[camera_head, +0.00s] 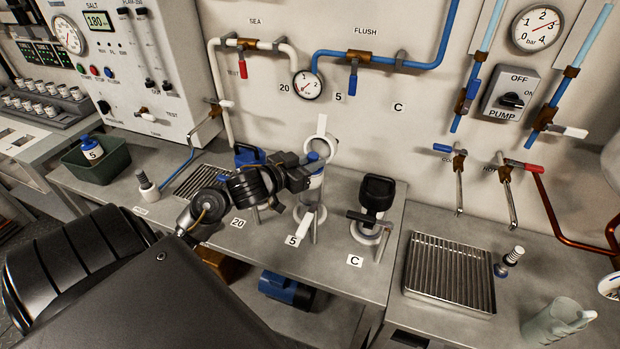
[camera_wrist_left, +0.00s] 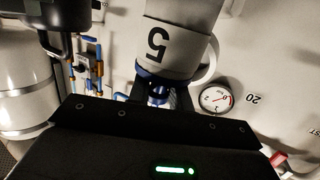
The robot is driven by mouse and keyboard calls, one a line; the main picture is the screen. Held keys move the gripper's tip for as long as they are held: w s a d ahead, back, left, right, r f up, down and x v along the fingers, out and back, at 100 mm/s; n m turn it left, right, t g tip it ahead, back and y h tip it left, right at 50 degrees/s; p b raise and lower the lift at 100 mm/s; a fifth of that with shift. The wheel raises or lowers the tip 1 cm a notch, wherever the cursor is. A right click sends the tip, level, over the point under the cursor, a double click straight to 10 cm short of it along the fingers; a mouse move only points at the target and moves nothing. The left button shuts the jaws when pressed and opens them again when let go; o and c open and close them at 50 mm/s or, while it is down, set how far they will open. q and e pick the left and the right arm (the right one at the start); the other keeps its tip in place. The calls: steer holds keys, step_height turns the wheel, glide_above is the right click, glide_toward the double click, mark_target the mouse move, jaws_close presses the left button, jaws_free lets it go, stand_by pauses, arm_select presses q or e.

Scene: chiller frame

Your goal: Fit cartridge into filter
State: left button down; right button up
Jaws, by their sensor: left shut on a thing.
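My left gripper (camera_head: 308,172) is shut on the blue top of a white cartridge (camera_head: 316,185) at the station marked 5. In the left wrist view the cartridge (camera_wrist_left: 165,48) shows upside down, with a large 5 on its side and its blue end between the fingers. The filter housing (camera_head: 303,213) stands below it, with a white handle at its front and a pale ring (camera_head: 322,128) raised behind. The cartridge is upright over or in the housing; I cannot tell how deep it sits. My right gripper is not in view.
A black-topped filter (camera_head: 378,190) stands close on the right at label C, and a blue-topped filter (camera_head: 249,155) on the left. A green bin (camera_head: 75,165) holds a blue-capped bottle. The gauge (camera_head: 307,85) and blue pipe are on the wall behind. A drain tray (camera_head: 448,272) lies right.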

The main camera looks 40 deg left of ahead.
arm_select(q)
steer(key=shift+g, duration=0.4)
steer(key=f, duration=0.5)
steer(key=shift+s+f, duration=0.25)
steer(key=shift+s, duration=0.05)
steer(key=shift+a+f, duration=0.1)
steer(key=shift+f, duration=0.45)
steer(key=c, duration=1.3)
jaws_free()
steer(key=shift+c, duration=0.2)
steer(key=shift+o, duration=0.9)
steer(key=shift+s+a, duration=0.15)
steer(key=shift+s, duration=0.25)
steer(key=v, duration=1.1)
steer(key=shift+r+b, duration=0.4)
steer(key=shift+b, duration=0.05)
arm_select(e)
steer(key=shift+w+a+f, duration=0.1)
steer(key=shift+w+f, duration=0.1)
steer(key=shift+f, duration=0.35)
arm_select(q)
steer(key=shift+a, duration=0.15)
